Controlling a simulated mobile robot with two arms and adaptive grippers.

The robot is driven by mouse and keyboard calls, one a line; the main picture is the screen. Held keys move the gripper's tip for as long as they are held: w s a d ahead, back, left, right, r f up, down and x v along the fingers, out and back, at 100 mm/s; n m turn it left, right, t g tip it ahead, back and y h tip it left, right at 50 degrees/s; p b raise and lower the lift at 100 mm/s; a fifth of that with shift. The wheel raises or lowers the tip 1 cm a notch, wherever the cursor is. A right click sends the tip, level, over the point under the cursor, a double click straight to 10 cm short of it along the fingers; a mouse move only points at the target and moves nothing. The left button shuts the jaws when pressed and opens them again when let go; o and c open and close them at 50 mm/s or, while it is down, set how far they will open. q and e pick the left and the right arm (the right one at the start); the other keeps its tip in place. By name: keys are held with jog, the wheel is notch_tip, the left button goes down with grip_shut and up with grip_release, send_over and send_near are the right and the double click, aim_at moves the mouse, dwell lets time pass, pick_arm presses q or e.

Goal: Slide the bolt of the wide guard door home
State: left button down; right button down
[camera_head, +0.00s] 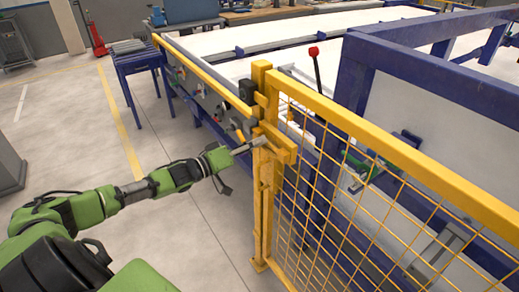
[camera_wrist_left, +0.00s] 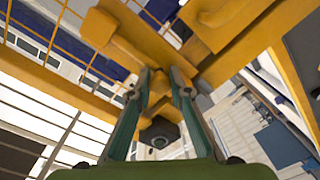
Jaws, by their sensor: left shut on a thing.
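The wide guard door (camera_head: 350,185) is a yellow frame with wire mesh, standing at the right of the head view. Its near edge meets a yellow post (camera_head: 259,205). The yellow bolt (camera_head: 280,147) lies across the post and door edge at mid height. My left gripper (camera_head: 258,142) reaches it from the left. In the left wrist view its two fingers (camera_wrist_left: 160,78) are closed on a small yellow part of the bolt (camera_wrist_left: 157,88). How far the bolt reaches is hard to tell. My right gripper is out of view.
A small black box (camera_head: 246,90) sits on the post above the bolt and shows between the fingers in the wrist view (camera_wrist_left: 160,133). A blue frame (camera_head: 352,75) stands behind the mesh. A blue table (camera_head: 140,60) stands further back. Open floor (camera_head: 170,120) lies to the left.

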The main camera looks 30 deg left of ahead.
pick_arm(q)
jog(key=shift+w+r, duration=0.1)
jog(key=shift+r, duration=0.15)
jog(key=shift+a+f, duration=0.1)
jog(key=shift+a, duration=0.1)
jog(key=c, duration=1.8)
grip_release()
jog(key=shift+a, duration=0.15)
jog(key=shift+c, duration=0.2)
jog(key=shift+a+f, duration=0.1)
jog(key=shift+f, duration=0.05)
jog(key=shift+d, duration=0.25)
jog(key=v, duration=1.2)
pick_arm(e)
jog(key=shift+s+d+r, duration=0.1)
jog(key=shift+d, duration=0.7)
